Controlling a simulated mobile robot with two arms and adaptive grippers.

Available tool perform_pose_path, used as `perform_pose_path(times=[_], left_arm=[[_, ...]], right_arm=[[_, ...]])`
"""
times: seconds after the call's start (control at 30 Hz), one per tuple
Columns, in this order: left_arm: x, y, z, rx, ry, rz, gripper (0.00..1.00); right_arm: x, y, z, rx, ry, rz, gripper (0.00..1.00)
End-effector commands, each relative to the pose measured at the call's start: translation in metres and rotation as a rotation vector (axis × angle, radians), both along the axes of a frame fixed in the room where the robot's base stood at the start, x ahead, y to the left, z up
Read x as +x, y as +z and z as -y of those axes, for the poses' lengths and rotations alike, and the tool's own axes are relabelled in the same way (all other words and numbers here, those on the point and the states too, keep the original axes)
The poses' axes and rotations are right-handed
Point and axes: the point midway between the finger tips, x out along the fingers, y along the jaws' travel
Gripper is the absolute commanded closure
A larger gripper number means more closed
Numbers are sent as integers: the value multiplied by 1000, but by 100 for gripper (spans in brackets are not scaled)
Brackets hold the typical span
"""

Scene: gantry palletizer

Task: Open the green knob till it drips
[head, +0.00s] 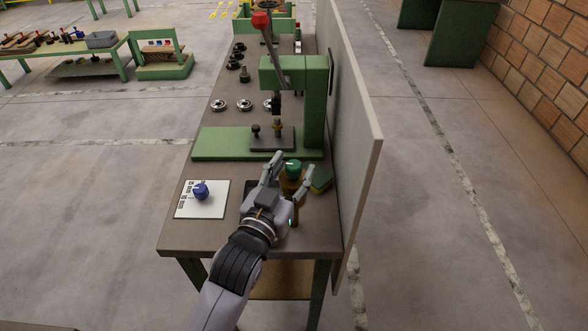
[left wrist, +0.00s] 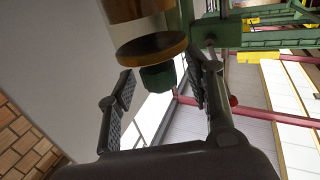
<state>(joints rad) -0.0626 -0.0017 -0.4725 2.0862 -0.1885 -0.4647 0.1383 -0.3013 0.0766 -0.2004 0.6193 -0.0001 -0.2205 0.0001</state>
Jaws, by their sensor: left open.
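The green knob (head: 293,167) sits on top of an amber, brass-rimmed oiler near the front right of the bench. In the left wrist view the knob (left wrist: 157,77) shows under the brass rim (left wrist: 152,48), between the two fingers. My left gripper (head: 293,163) is open, one finger on each side of the knob. In the left wrist view a gap shows between the knob and each finger of the gripper (left wrist: 161,85). No drip can be made out. Part of the oiler is hidden behind the gripper in the head view. My right gripper is not in view.
A green press (head: 312,105) stands just behind the oiler. A green and yellow block (head: 320,181) lies to its right, near a tall grey panel (head: 350,150). A blue knob (head: 201,190) on a white card (head: 219,207) sits at the left front.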

Motion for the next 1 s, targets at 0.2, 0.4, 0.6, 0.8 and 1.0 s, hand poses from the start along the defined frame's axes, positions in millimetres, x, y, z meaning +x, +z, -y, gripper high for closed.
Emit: perform_pose_path(times=[0.2,0.4,0.6,0.8,1.0], left_arm=[[12,0,5,-1,-1,0,53],[12,0,5,-1,-1,-1,53],[12,0,5,-1,0,0,63],[12,0,5,-1,0,0,77],[12,0,5,-1,-1,0,90]], right_arm=[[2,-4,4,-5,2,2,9],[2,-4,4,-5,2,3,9],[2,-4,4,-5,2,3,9],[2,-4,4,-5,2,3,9],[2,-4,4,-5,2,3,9]])
